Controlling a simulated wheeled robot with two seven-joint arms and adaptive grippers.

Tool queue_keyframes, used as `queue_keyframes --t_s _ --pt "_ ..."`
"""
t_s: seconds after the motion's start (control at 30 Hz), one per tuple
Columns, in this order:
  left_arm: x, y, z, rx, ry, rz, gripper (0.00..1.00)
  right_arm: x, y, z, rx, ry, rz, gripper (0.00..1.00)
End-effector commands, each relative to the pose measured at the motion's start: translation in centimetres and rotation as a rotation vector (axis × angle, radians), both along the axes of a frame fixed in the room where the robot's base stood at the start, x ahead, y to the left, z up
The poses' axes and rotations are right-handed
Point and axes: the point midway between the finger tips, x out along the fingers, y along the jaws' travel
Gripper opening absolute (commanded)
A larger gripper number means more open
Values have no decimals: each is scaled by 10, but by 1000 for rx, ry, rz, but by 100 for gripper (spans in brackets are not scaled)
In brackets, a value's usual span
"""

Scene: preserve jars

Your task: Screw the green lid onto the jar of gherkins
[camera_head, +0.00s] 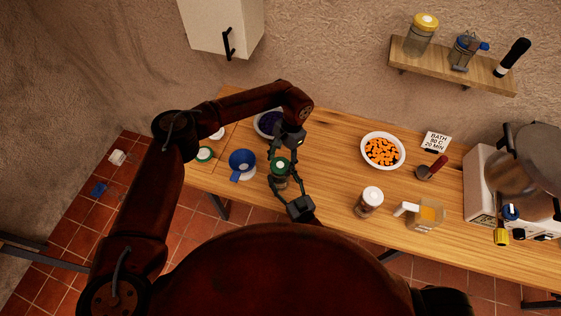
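The jar of gherkins (279,182) stands near the table's front edge, left of the middle. The green lid (280,164) shows at its mouth; whether it is threaded on or only resting cannot be told. My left gripper (283,154) comes from behind, its fingers around the lid. My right gripper (287,186) comes from the front, its fingers beside the jar's body. The fingers hide part of the jar. Whether either gripper presses on anything is too small to tell.
A blue funnel-like vessel (241,161) stands close left of the jar, with a white-and-green disc (204,154) beyond it. A dark bowl (266,126) is behind. A white-lidded jar (369,200), measuring jug (426,214) and plate of orange pieces (368,162) stand to the right.

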Motion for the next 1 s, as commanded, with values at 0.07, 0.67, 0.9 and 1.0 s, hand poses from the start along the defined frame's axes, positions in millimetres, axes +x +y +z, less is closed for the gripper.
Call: queue_keyframes --t_s 0.07,0.67,0.9,1.0 --pt "0 0 0 0 0 1 63 0 -1 -1 -1 2 -1 0" --pt "0 0 20 -1 -1 0 70 0 -1 -1 -2 1 -1 0" --pt "0 0 45 -1 0 0 70 0 -1 -1 -2 1 -1 0" --pt "-1 0 45 -1 1 1 70 0 -1 -1 -2 1 -1 0"
